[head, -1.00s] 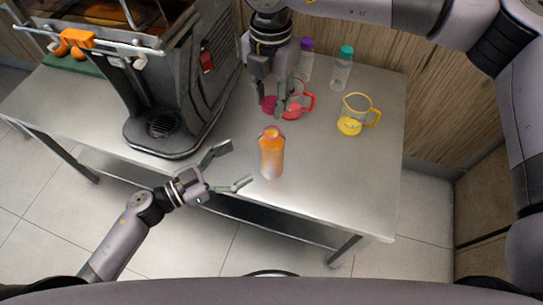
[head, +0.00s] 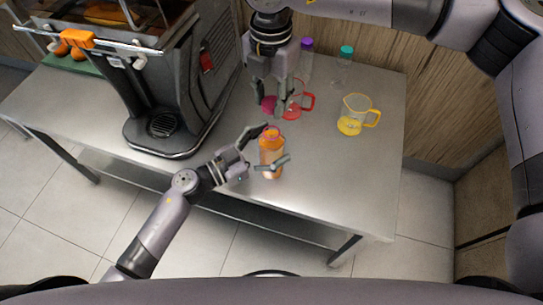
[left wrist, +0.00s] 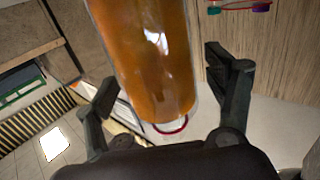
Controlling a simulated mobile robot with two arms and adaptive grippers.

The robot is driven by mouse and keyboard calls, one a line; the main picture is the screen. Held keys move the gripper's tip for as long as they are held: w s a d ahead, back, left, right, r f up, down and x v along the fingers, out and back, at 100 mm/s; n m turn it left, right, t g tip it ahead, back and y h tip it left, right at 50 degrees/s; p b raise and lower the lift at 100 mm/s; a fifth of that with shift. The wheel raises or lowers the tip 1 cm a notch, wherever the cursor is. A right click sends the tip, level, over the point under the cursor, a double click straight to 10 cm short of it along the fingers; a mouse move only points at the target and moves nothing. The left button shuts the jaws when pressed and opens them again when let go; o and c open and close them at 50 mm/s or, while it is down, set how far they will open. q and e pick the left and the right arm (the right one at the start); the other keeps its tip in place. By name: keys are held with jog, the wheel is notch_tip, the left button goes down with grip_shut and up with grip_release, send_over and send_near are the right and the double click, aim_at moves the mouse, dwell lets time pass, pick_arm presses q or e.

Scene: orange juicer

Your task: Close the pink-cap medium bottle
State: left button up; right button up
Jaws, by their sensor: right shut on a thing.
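The medium bottle (head: 270,143), clear with orange juice in it, stands upright near the table's front edge. My left gripper (head: 273,147) has its open fingers on either side of the bottle. In the left wrist view the bottle (left wrist: 150,55) fills the space between the spread fingers (left wrist: 165,95), with a gap visible at the right finger. My right gripper (head: 270,106) points down behind the bottle, shut on the pink cap (head: 268,101). Its fingers partly hide the cap. The bottle's mouth shows no cap on it.
A red-handled jug (head: 300,101) stands just right of my right gripper. A yellow jug (head: 352,122) is farther right. Bottles with purple (head: 307,44) and teal (head: 346,51) caps stand at the back. A dark juicer (head: 165,90) fills the left. The table's right front is clear.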

pick_arm(q)
jog(key=c, duration=1.8)
jog(key=shift+o, duration=0.2)
pick_arm(e)
send_over(271, 129)
jog(key=shift+f, duration=2.5)
jog(key=shift+f, duration=0.85)
pick_arm(q)
grip_shut()
pick_arm(e)
jog(key=shift+f, duration=0.6)
